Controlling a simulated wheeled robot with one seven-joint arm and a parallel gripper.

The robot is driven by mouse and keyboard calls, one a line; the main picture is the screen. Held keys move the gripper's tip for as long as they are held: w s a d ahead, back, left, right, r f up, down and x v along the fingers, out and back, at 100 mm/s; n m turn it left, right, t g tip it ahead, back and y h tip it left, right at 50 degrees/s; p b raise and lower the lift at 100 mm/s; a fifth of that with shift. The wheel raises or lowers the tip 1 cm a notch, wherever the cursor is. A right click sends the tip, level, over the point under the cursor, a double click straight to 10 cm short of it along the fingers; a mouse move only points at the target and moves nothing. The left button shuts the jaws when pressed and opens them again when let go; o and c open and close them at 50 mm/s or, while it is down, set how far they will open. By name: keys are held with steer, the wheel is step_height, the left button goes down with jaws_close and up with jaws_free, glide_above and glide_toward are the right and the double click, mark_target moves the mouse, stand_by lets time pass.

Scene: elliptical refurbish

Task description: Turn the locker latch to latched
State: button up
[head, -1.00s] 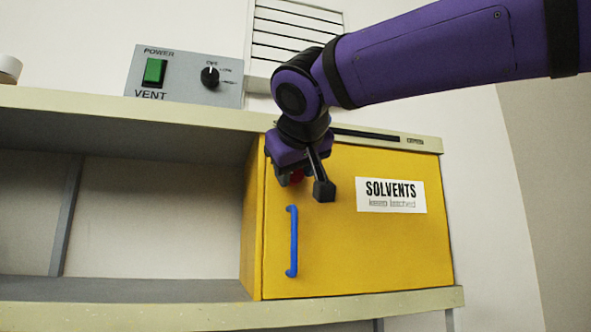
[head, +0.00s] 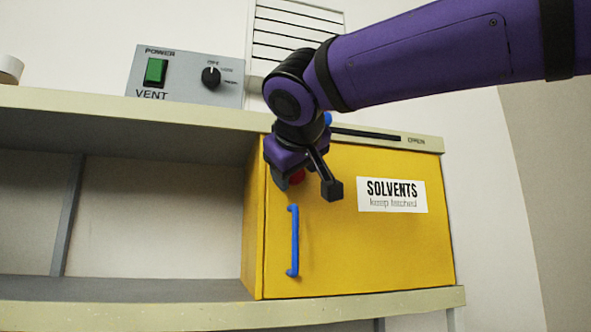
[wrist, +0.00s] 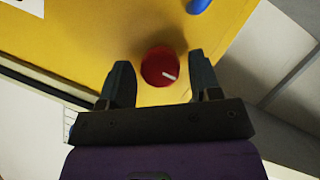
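The yellow locker (head: 350,245) stands on the shelf with its door shut and a white "SOLVENTS keep latched" label (head: 392,195). A round red knob (wrist: 159,66) with a short white mark sits on the door, apparently the latch. In the wrist view the mark points right and slightly down. My gripper (wrist: 160,70) is open, with one finger on each side of the knob and a narrow gap visible at each side. In the head view my gripper (head: 287,180) hides most of the knob (head: 297,177), above the blue door handle (head: 293,240).
The blue handle also shows at the wrist view's top (wrist: 198,5). A dark slot marked OPEN (head: 370,134) runs along the top ledge, with a blue piece (head: 327,118) partly behind my arm. A vent panel (head: 185,77) stands above. Open shelf space (head: 160,215) lies left.

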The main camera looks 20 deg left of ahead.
steer(key=shift+o, duration=0.5)
steer(key=v, duration=1)
steer(key=shift+s+d, duration=0.2)
steer(key=shift+s, duration=0.15)
steer(key=w+d+f+m+g+h, duration=0.2)
steer(key=d+f+h, duration=0.1)
steer(key=d+f, duration=0.75)
steer(key=w+d+f+m+g+h, duration=0.2)
steer(key=d+f, duration=0.5)
steer(key=d, duration=0.6)
steer(key=s+d+f+m+g, duration=0.1)
steer(key=s+d+f+m, duration=0.1)
steer(key=s+d+f, duration=0.2)
steer(key=s+d+f+m+g, duration=0.2)
steer(key=s+d+f, duration=0.2)
steer(key=d+f, duration=0.4)
steer(key=s+d+f+m+g, duration=0.1)
steer(key=s+d+f+m, duration=0.2)
steer(key=d+f, duration=0.3)
step_height(320, 180, down, 4)
steer(key=shift+s+r+y, duration=0.1)
steer(key=shift+s+y, duration=0.2)
steer(key=shift+s, duration=0.5)
